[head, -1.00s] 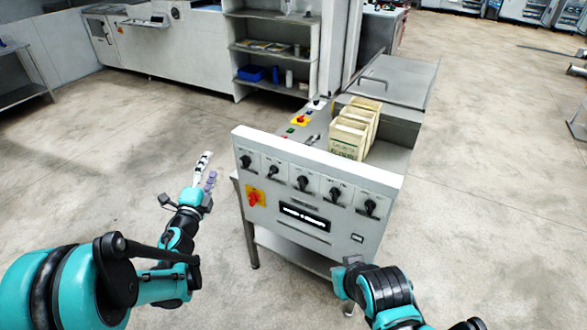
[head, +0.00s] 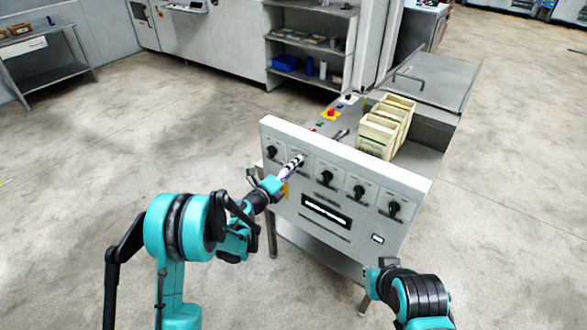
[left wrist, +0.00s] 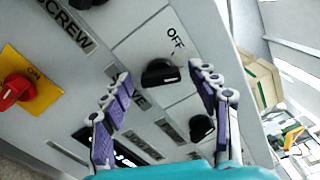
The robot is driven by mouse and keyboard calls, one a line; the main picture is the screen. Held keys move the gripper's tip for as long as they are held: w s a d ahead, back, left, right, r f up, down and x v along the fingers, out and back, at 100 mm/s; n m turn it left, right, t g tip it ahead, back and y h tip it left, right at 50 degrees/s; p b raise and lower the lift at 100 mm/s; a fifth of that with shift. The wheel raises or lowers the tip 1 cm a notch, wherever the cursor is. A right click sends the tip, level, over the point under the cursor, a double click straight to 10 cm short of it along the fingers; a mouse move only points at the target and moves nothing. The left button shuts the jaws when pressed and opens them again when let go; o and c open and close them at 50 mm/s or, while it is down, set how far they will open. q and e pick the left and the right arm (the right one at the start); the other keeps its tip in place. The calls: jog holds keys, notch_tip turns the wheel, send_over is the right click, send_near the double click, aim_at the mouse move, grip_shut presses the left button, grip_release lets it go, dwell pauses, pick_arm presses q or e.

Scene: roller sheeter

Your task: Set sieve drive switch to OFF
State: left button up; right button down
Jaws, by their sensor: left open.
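The white control panel (head: 345,185) carries a row of black rotary switches. My left gripper (head: 294,164) is at the second switch from the left and partly hides it. In the left wrist view a black switch (left wrist: 160,72) lies between the two spread fingers of my left gripper (left wrist: 161,74), with a finger on either side. OFF is printed beside this switch. Its name label is partly hidden by a finger, and contact cannot be told. My right arm's wrist (head: 374,283) is low in front of the panel; its fingers cannot be made out.
A red switch on a yellow plate (left wrist: 18,88), marked ON, is left in the left wrist view, near a SCREW label (left wrist: 66,22). Another black switch (left wrist: 202,128) sits close by. Cream bins (head: 385,125) stand on the machine.

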pick_arm(q)
jog(key=shift+w+d, duration=0.1)
jog(key=c, duration=1.2)
jog(key=shift+o, duration=0.2)
jog(key=shift+n, duration=0.5)
jog(key=n+b, duration=0.3)
jog(key=n, duration=0.4)
jog(key=shift+n, duration=0.4)
jog(key=shift+b, duration=0.3)
jog(key=o, duration=1.2)
jog(key=shift+c, duration=0.2)
